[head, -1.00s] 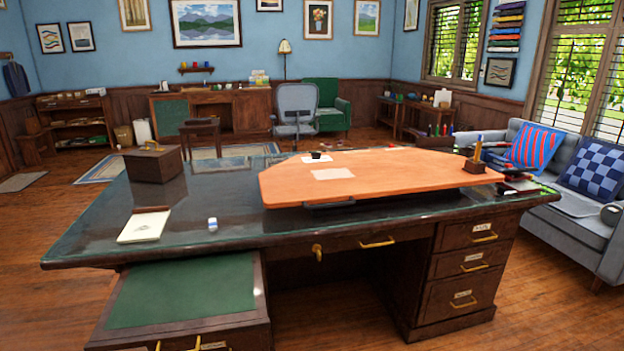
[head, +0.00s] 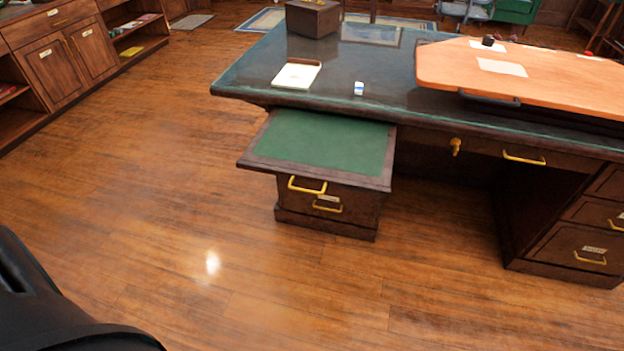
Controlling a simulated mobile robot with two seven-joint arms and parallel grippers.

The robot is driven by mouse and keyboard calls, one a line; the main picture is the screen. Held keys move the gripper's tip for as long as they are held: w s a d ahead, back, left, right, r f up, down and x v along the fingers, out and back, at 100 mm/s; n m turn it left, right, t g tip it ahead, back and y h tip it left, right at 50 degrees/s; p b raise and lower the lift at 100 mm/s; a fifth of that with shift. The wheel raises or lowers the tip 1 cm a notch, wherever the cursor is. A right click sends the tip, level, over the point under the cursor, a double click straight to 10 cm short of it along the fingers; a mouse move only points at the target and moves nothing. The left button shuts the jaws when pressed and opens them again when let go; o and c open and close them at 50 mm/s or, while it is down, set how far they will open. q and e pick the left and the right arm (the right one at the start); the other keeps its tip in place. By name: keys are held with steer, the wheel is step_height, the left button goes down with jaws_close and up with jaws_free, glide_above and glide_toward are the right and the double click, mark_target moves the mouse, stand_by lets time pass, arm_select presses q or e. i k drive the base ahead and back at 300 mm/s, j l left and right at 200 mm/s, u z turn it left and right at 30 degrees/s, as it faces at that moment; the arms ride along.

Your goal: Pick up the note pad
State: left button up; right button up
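The note pad (head: 297,75) is cream-white with a brown binding along its far edge. It lies flat on the dark glossy desk top (head: 350,65), near the desk's front left corner. No gripper touches it. Neither gripper shows in the head view. A black part of my own body fills the lower left corner.
A small white and blue block (head: 359,88) lies right of the pad, and a dark wooden box (head: 313,17) stands behind it. A green-topped pull-out (head: 325,140) juts out below the desk's front edge. The wooden floor (head: 150,190) at left is clear.

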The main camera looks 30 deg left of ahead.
mark_target(298, 73)
steer(key=u, duration=0.35)
steer(key=i+j+u, duration=0.1)
steer(key=u, duration=0.3)
steer(key=i+j+u, duration=0.1)
steer(key=u, duration=0.3)
steer(key=i+j+u, duration=0.1)
steer(key=u, duration=0.3)
steer(key=i+u, duration=0.2)
steer(key=u, duration=0.2)
steer(key=i+j+u, duration=0.15)
steer(key=i+u, duration=0.2)
steer(key=i, duration=0.45)
steer(key=i+u, duration=0.35)
steer(key=i, duration=0.5)
steer(key=i+l+z, duration=0.15)
steer(key=i+z, duration=0.25)
steer(key=i, duration=0.15)
steer(key=i+z, duration=0.45)
steer(key=i, duration=0.15)
steer(key=i+j+z, duration=0.2)
steer(key=i+z, duration=0.2)
steer(key=i, duration=0.15)
steer(key=i+z, duration=0.3)
steer(key=i, duration=1.25)
steer(key=i+j+z, duration=0.1)
steer(key=i+z, duration=0.35)
steer(key=i+j+z, duration=0.2)
steer(key=i+z, duration=0.15)
steer(key=z, duration=1.9)
